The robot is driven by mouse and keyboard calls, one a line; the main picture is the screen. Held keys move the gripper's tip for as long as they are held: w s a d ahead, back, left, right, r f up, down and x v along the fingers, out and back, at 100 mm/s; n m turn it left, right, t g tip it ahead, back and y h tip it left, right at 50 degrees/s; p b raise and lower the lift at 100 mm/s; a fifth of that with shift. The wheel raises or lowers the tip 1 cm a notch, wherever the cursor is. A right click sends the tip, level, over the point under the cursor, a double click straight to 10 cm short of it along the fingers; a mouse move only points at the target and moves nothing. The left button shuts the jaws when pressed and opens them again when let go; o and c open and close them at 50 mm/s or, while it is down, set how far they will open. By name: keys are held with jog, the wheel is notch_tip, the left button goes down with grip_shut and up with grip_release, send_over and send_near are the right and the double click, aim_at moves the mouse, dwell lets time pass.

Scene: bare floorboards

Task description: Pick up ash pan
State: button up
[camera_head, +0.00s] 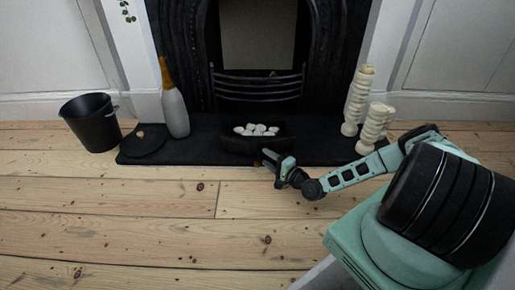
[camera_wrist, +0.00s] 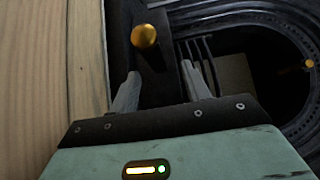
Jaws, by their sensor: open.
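The ash pan (camera_head: 235,145) looks like the low dark box at the front of the fireplace, on the black hearth. White stones show at its top, but I cannot tell whether they lie in it or behind it. In the wrist view a round brass knob (camera_wrist: 144,36) stands out from a dark front panel, apparently the pan's. My gripper (camera_wrist: 160,76) is open and empty, with the knob just beyond the fingertips, nearer the left finger. In the head view my gripper (camera_head: 267,160) is low at the hearth's front edge, hiding part of the pan's right front.
A black bucket (camera_head: 91,124) and a grey bottle-shaped vase (camera_head: 174,108) stand left of the fireplace. Two cream twisted ornaments (camera_head: 357,98) stand at the right. The grate bars (camera_head: 257,88) are above the pan. The floorboards (camera_head: 120,215) in front are clear.

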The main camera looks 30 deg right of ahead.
aim_at(258, 154)
jog(key=shift+w+a, duration=0.15)
jog(key=shift+w, duration=0.55)
jog(key=b+x, duration=0.2)
jog(key=f+b+x, duration=0.1)
jog(key=b+x, duration=0.1)
jog(key=shift+w, duration=0.1)
jog(key=shift+w+a+r, duration=0.1)
jog(key=shift+w+r, duration=0.15)
jog(key=shift+w, duration=0.3)
jog(key=shift+r, duration=0.1)
grip_shut()
